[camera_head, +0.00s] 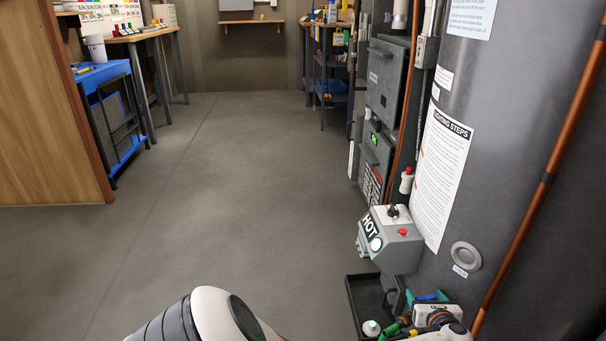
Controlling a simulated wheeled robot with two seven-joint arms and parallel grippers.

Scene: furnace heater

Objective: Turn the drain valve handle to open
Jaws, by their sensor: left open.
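The grey water heater tank (500,130) stands at the right, with its grey control box (398,245) marked HOT low on its front. My left gripper (414,311) is at the bottom right, close to the tank's foot below the control box. It is open, seen from behind and above, and partly cut off by the frame's lower edge. Blue and green parts show around it. I cannot make out the drain valve handle clearly, nor whether the gripper touches it. My right gripper is not in view.
A copper pipe (541,190) runs down the tank's right side. The furnace cabinet (384,85) stands behind. The middle floor is clear.

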